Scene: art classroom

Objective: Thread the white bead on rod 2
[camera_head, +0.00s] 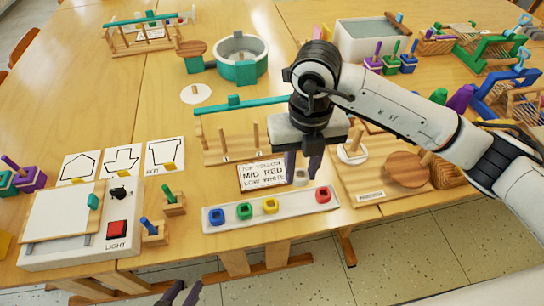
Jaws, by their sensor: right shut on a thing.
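The white bead (301,177) is between the dark fingertips of my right gripper (303,168), just above the tray (295,212). The gripper is shut on it. The tray holds a blue bead (216,216), a green bead (244,211), a yellow bead (270,206) and a red bead (323,195). Behind the tray stands a wooden rod rack (212,157) with upright rods and a teal bar above. My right gripper hides its right part, and its number labels are too small to read surely. My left gripper (181,293) is open and empty at the bottom edge.
A card (262,177) reading top yellow, mid red, low white stands between rack and tray. A light box (70,227) with a red button is at left. A wooden board (385,190) with round pieces is at right. The table's front edge runs just below the tray.

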